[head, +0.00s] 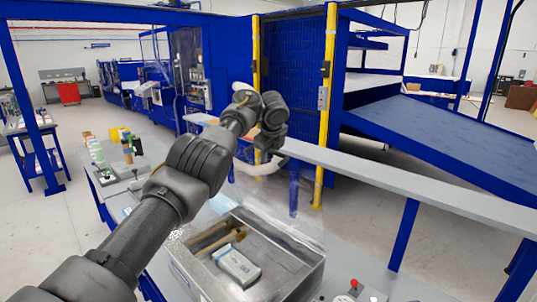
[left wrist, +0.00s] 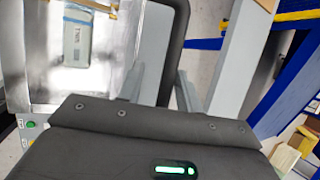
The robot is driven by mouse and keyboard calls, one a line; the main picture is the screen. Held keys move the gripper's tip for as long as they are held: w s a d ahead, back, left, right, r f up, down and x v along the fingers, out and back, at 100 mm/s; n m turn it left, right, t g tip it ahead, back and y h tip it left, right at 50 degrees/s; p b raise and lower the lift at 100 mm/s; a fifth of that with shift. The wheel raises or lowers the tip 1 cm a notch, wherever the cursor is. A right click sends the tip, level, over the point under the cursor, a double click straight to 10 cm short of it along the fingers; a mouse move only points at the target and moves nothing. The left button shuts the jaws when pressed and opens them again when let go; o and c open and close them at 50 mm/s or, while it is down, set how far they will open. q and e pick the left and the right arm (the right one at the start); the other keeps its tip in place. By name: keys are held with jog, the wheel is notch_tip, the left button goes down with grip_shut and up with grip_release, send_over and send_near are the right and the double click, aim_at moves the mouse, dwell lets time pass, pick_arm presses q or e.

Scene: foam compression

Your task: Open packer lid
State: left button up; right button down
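The packer is an open-topped metal box (head: 309,275) at the bottom middle of the head view. A pale packet (head: 238,266) and a brown item lie inside it. A faint clear panel (head: 268,208), seemingly the lid, stands raised behind the box; its outline is hard to make out. My left gripper (head: 270,150) is above and behind the box. In the left wrist view, its two grey fingers (left wrist: 160,88) are apart, with a dark rounded rim (left wrist: 174,62) showing between them. I cannot tell whether they touch it. The packet (left wrist: 77,42) also shows there. My right gripper is not visible.
A red button (head: 354,284) sits right of the box. Several bottles (head: 127,143) and small items stand on the worktop at left. A grey rail (head: 400,183) and a blue conveyor (head: 440,130) run behind at right. Yellow posts (head: 327,100) stand behind the gripper.

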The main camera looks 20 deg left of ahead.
pick_arm(q)
jog(key=b+v, duration=0.4)
jog(key=v, duration=0.6)
jog(key=shift+r, duration=0.15)
jog(key=shift+s, duration=0.1)
dwell(1.0)
